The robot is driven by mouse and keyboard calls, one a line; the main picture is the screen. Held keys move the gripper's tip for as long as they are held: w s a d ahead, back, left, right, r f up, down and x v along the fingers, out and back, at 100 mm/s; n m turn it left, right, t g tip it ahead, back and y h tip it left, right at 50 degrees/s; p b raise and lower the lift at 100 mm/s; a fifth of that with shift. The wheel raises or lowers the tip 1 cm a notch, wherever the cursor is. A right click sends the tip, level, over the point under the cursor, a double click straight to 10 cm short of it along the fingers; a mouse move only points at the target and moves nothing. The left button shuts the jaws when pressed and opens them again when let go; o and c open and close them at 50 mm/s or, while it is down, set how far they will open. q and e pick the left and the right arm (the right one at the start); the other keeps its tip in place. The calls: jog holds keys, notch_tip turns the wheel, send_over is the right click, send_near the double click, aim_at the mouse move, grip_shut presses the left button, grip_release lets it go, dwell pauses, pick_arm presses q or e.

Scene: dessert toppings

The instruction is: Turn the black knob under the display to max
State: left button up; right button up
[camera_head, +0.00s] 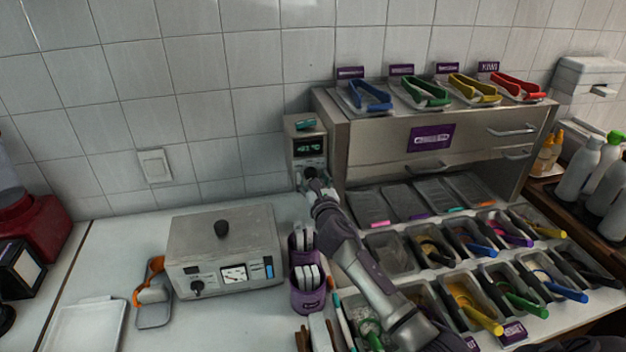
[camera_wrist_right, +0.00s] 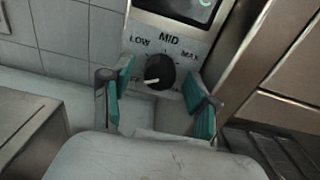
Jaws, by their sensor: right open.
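The black knob (camera_wrist_right: 161,71) sits on a grey panel below the display (camera_wrist_right: 190,8), with LOW, MID and MAX printed around it. My left gripper is not in view.
A steel cabinet (camera_head: 385,150) with coloured tongs on top stands right of the display unit. Several topping trays (camera_head: 392,252) lie in front of it. A grey box (camera_head: 225,240) with a black knob on its lid and a purple holder (camera_head: 307,298) stand left of my right arm.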

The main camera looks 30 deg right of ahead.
jog(key=c, duration=0.7)
grip_shut()
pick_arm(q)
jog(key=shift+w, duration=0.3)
